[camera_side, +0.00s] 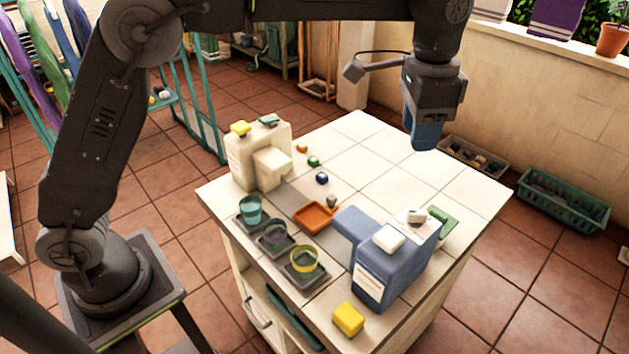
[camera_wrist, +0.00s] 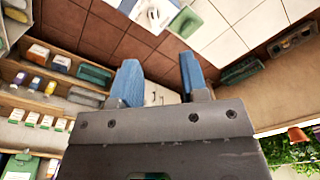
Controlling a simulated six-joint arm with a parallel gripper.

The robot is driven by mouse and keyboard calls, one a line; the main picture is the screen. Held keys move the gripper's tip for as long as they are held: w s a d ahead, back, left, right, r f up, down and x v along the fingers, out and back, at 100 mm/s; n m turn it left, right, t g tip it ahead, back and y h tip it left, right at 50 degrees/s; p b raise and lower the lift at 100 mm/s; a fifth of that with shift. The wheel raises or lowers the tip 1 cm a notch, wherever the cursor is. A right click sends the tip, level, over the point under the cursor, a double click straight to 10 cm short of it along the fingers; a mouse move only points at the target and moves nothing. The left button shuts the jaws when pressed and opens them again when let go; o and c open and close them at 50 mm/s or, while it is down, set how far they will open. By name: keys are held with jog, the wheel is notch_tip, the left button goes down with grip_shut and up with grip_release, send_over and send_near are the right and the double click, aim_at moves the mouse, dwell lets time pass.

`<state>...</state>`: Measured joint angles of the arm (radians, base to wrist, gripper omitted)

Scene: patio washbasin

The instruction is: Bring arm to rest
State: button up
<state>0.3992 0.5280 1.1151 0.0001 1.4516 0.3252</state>
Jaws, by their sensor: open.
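My gripper (camera_side: 427,138) hangs above the back right part of the white tiled counter (camera_side: 365,135), clear of its surface. Its blue fingers point down in the side view. In the wrist view my gripper (camera_wrist: 160,78) shows two blue fingers spread apart with nothing held between them. The gripper touches no object.
On the counter stand a cream dispenser (camera_side: 240,160), a blue dispenser (camera_side: 385,265), several cups on dark trays such as a yellow-rimmed cup (camera_side: 304,260), an orange tray (camera_side: 313,216), and a yellow block (camera_side: 348,318). The counter's back right is clear. A green crate (camera_side: 565,200) is on the floor.

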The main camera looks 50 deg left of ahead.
jog(key=s+a+r+n+t, duration=0.2)
jog(key=s+a+r+n, duration=0.25)
jog(key=s+a, duration=0.7)
jog(key=s+a+f+n+t, duration=0.1)
jog(key=s+a+f+n, duration=0.1)
jog(key=s, duration=0.5)
jog(key=s+a+f+n+t, duration=0.1)
jog(key=s+a+f+t, duration=0.1)
jog(key=s+a+f, duration=0.2)
jog(key=s+a, duration=0.2)
jog(key=shift+s+f+n, duration=0.35)
